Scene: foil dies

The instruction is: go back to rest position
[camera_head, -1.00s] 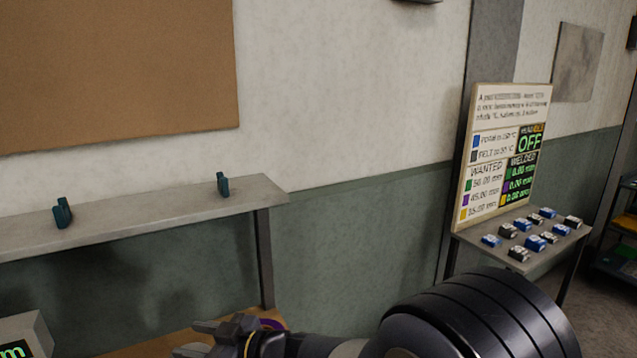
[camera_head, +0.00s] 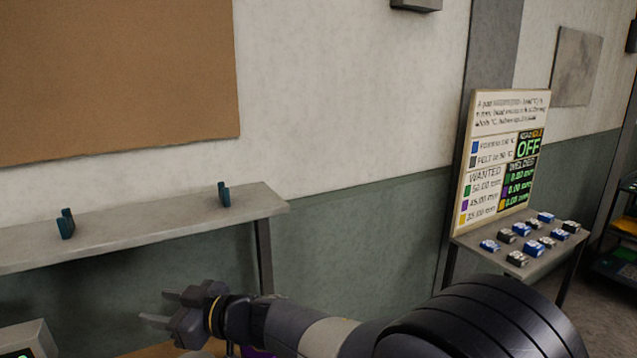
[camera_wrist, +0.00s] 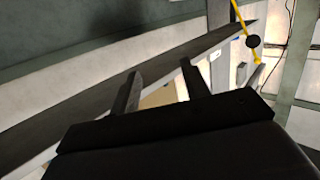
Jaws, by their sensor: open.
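My gripper (camera_head: 160,308) is in the lower left of the head view, below and in front of the grey shelf. Its two fingers are apart, point left, and hold nothing. The wrist view also shows the gripper (camera_wrist: 160,82) with its fingers spread and nothing between them. My dark arm runs from it to the lower right of the head view.
The grey shelf (camera_head: 150,235) on the wall carries two teal brackets (camera_head: 66,224) and (camera_head: 224,194). A sign board (camera_head: 500,165) stands behind a small table (camera_head: 535,262) with several blue and dark blocks. A grey box (camera_head: 28,340) is at the lower left.

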